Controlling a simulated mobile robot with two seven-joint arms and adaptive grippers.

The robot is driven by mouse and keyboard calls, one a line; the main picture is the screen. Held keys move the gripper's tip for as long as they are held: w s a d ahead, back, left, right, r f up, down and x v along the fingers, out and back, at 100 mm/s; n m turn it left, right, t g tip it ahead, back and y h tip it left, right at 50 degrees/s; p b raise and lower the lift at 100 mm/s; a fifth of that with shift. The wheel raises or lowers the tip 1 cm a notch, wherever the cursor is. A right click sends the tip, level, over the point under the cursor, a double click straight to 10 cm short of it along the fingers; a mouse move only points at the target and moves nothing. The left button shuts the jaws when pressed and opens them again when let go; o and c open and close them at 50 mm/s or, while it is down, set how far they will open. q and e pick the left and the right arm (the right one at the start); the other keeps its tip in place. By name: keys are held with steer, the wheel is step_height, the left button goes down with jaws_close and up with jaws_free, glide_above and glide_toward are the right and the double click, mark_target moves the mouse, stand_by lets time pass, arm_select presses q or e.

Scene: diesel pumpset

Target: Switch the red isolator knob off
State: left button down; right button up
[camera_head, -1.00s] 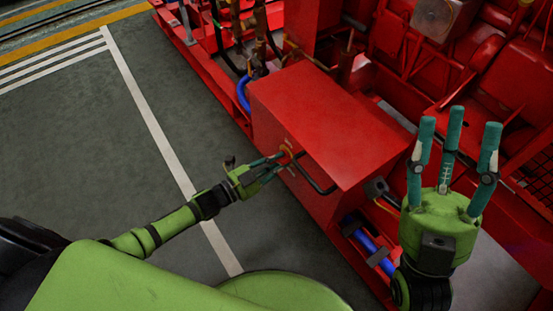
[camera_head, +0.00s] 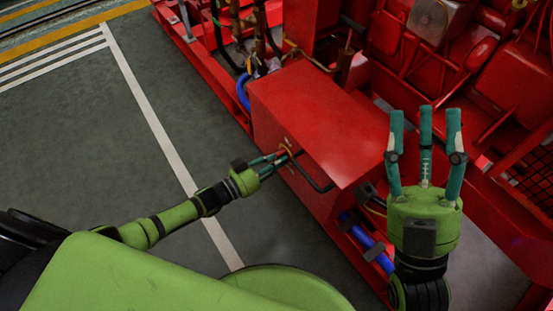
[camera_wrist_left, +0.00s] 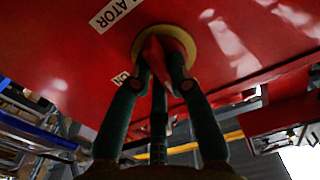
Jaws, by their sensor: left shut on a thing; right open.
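The red isolator knob (camera_wrist_left: 153,55) sits on a yellow round plate (camera_wrist_left: 186,40) on the red box, in the left wrist view. A white label ending in "ATOR" (camera_wrist_left: 116,12) is beside it, and a small label reading "ON" (camera_wrist_left: 122,78) is near the fingers. My left gripper (camera_head: 282,157) is shut on the knob at the side of the red box (camera_head: 320,120); its fingers also show in the left wrist view (camera_wrist_left: 160,75). The fingers partly hide the knob. My right gripper (camera_head: 425,120) is open and empty, fingers pointing up, right of the box.
A black bar handle (camera_head: 313,175) juts from the box close to my left fingers. Blue hoses (camera_head: 368,243) run low by the box. Red machinery (camera_head: 450,60) fills the back right. The grey floor (camera_head: 90,140) at left is clear.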

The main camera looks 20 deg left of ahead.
arm_select(q)
steer(key=shift+n, duration=0.4)
arm_select(e)
steer(key=shift+w+d+f+h, duration=0.1)
steer(key=shift+w+f+h, duration=0.15)
steer(key=shift+w+h, duration=0.15)
arm_select(q)
steer(key=c, duration=1.1)
jaws_free()
steer(key=shift+c, duration=0.2)
arm_select(e)
steer(key=shift+r, duration=0.1)
arm_select(q)
steer(key=v, duration=1.2)
arm_select(e)
steer(key=shift+w, duration=0.1)
